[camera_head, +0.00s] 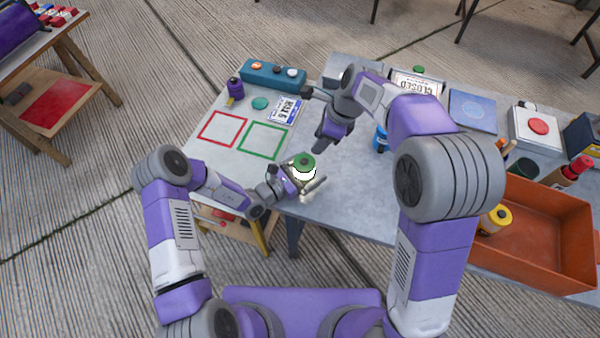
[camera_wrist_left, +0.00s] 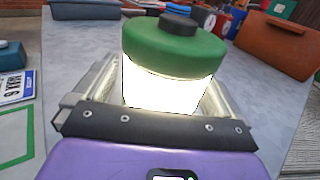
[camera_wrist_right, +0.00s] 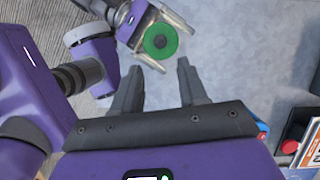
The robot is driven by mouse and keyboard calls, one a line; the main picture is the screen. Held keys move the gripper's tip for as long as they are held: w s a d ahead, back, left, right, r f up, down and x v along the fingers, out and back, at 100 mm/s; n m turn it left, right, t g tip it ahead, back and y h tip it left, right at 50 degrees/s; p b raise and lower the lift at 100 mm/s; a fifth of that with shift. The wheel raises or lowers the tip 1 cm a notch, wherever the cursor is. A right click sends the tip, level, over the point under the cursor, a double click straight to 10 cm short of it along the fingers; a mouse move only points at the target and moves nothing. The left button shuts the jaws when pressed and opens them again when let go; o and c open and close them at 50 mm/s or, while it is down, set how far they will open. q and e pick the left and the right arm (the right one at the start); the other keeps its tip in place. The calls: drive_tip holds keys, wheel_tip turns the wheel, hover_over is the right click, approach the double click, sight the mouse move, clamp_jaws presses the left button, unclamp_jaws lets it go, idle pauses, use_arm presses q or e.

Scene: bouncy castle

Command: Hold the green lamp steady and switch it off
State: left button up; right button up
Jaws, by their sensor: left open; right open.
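The green lamp (camera_head: 304,161) stands near the table's front edge, with a green top, a dark button and a brightly lit white body. In the left wrist view the lamp (camera_wrist_left: 172,60) is between the fingers of my left gripper (camera_wrist_left: 165,85), which is open around it; contact cannot be told. My left gripper also shows in the head view (camera_head: 308,182). My right gripper (camera_wrist_right: 152,85) is open and empty, pointing toward the lamp (camera_wrist_right: 160,41) from behind it. In the head view my right gripper (camera_head: 320,140) is apart from the lamp, above the table.
A red square outline (camera_head: 222,129) and a green square outline (camera_head: 263,141) lie on the table's left part. A teal block with knobs (camera_head: 274,74) stands at the back. An orange tray (camera_head: 540,240) is at the right. Bare tabletop lies right of the lamp.

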use_arm(q)
drive_tip(key=shift+w+d, duration=0.1)
drive_tip(key=shift+d, duration=0.1)
drive_tip(key=c, duration=1.2)
drive_tip(key=shift+c, duration=0.6)
use_arm(e)
drive_tip(key=shift+c, duration=0.6)
clamp_jaws()
